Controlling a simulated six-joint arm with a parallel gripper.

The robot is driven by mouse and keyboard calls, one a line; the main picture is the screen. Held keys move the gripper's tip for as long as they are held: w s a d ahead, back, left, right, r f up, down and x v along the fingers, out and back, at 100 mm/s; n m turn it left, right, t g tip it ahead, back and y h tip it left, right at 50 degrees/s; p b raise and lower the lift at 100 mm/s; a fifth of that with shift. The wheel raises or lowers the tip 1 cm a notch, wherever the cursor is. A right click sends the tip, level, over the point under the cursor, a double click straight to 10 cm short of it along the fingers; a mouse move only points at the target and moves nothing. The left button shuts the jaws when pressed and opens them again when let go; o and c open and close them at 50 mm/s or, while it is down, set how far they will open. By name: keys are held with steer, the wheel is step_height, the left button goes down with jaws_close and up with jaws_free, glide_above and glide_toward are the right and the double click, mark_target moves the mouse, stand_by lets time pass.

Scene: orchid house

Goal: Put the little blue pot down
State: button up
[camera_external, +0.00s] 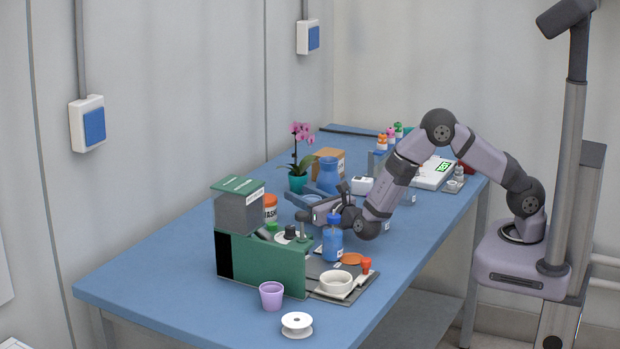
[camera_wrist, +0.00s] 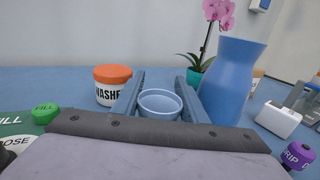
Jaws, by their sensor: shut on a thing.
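The little blue pot (camera_wrist: 160,105) is light blue and round, with an open top facing up. In the wrist view it sits between the two long fingers of my gripper (camera_wrist: 162,92), which is shut on it. In the outside view my gripper (camera_external: 308,199) reaches left over the blue table, behind the green machine, with the pot (camera_external: 312,199) partly hidden between the fingers. The pot looks upright. I cannot tell whether its base touches the table.
A blue vase (camera_wrist: 232,80) stands close to the right finger. A tub with an orange lid (camera_wrist: 112,86) stands to the left. An orchid in a teal pot (camera_external: 297,183) is behind. The green machine (camera_external: 258,262) and a blue bottle (camera_external: 333,242) are in front.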

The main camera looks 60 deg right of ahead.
steer(key=shift+f, duration=0.85)
steer(key=shift+f, duration=0.2)
steer(key=o, duration=1)
steer(key=shift+r, duration=0.15)
steer(key=shift+r, duration=0.15)
steer(key=b+v, duration=0.1)
steer(key=v, duration=1.1)
steer(key=shift+b, duration=0.3)
